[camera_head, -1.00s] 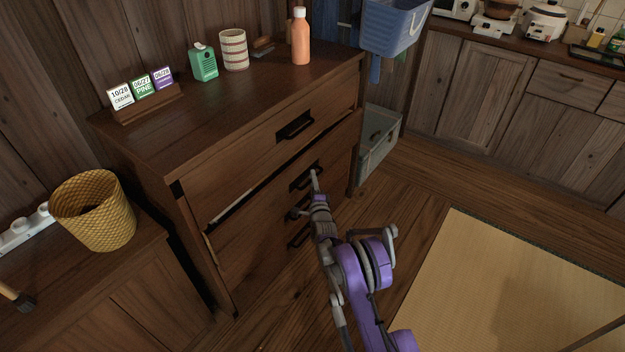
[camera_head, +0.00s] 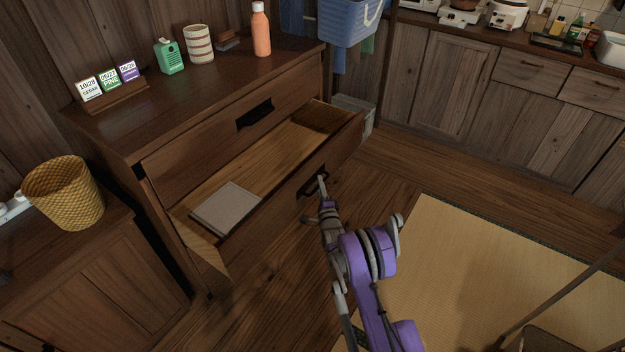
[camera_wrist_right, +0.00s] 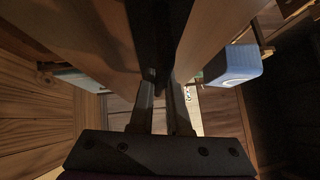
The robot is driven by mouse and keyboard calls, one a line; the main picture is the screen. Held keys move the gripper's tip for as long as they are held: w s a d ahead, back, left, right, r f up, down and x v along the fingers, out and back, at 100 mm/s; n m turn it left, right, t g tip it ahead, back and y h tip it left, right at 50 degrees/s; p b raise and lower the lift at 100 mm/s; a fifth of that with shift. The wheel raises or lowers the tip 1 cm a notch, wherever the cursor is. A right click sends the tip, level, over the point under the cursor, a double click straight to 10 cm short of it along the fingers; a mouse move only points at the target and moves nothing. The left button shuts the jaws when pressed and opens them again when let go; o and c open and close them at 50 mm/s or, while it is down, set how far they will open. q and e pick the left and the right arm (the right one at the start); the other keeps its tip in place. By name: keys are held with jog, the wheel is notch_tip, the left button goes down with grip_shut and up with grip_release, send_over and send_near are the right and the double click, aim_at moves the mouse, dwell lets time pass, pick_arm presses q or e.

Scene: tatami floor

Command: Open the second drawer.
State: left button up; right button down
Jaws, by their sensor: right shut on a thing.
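The dark wooden chest (camera_head: 215,115) stands against the wall in the head view. Its top drawer (camera_head: 198,146) is closed. The second drawer (camera_head: 262,221) is pulled well out, showing a pale wooden inside with a flat grey item (camera_head: 227,207) lying at its left end. My right gripper (camera_head: 322,186) is shut on the dark handle (camera_head: 311,183) of the second drawer. In the right wrist view my two fingers (camera_wrist_right: 163,105) reach up to the dark handle; the contact is partly in shadow. My left gripper is not in view.
On the chest top stand date cards (camera_head: 108,84), a green box (camera_head: 169,57), a ribbed cup (camera_head: 199,44) and an orange bottle (camera_head: 261,30). A wicker basket (camera_head: 64,194) sits at left. Open wood floor and a tatami mat (camera_head: 470,270) lie to the right.

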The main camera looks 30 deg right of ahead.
jog(key=shift+s+d, duration=0.3)
jog(key=shift+s, duration=0.5)
jog(key=c, duration=0.9)
grip_release()
jog(key=p+v, duration=0.1)
jog(key=v, duration=0.9)
jog(key=shift+s+a+f, duration=0.1)
jog(key=shift+s+a, duration=0.05)
jog(key=shift+s, duration=0.25)
